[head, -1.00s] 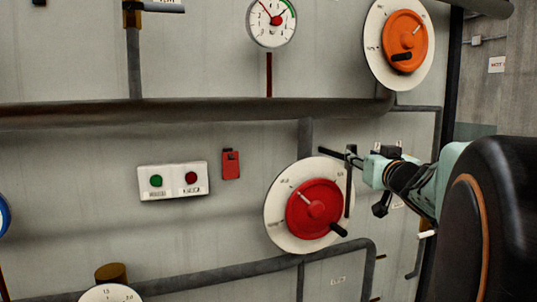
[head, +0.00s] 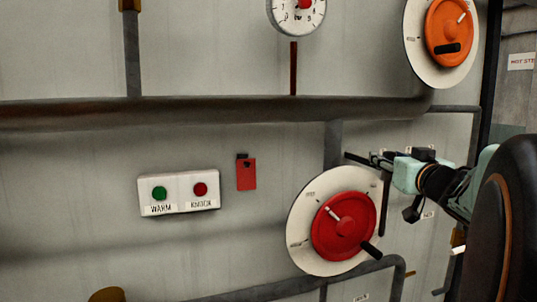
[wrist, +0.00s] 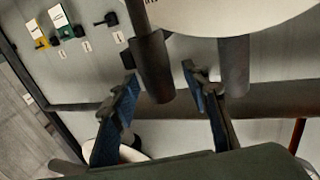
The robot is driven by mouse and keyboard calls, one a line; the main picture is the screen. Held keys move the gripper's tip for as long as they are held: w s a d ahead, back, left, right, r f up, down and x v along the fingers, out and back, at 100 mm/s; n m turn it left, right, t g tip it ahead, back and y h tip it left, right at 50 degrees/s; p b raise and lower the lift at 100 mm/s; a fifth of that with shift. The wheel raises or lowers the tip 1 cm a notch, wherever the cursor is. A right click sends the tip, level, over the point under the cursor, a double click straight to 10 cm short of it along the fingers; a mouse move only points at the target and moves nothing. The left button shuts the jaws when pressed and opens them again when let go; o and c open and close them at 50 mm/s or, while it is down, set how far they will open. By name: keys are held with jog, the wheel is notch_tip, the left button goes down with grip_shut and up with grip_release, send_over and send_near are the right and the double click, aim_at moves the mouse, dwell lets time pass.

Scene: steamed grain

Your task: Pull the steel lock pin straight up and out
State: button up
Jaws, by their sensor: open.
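I cannot make out a steel lock pin for certain in either view. In the wrist view my gripper (wrist: 160,73) is open, with two blue-padded fingers apart. A dark rod with a thick cylindrical grip (wrist: 152,65) shows between the fingertips; I cannot tell if either finger touches it. In the head view a thin dark upright rod (head: 385,205) stands below my fingers, beside the wheel's white dial (head: 303,235).
A thick horizontal pipe (head: 230,110) runs above my gripper, with a vertical pipe (head: 332,145) below it. An orange handwheel (head: 449,30) is at upper right. A white button box (head: 179,207) and a red tag (head: 246,174) are to the left. Small labelled switches (wrist: 66,30) show in the wrist view.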

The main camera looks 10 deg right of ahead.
jog(key=shift+w, duration=0.1)
jog(key=shift+c, duration=0.3)
jog(key=shift+r, duration=0.1)
grip_shut()
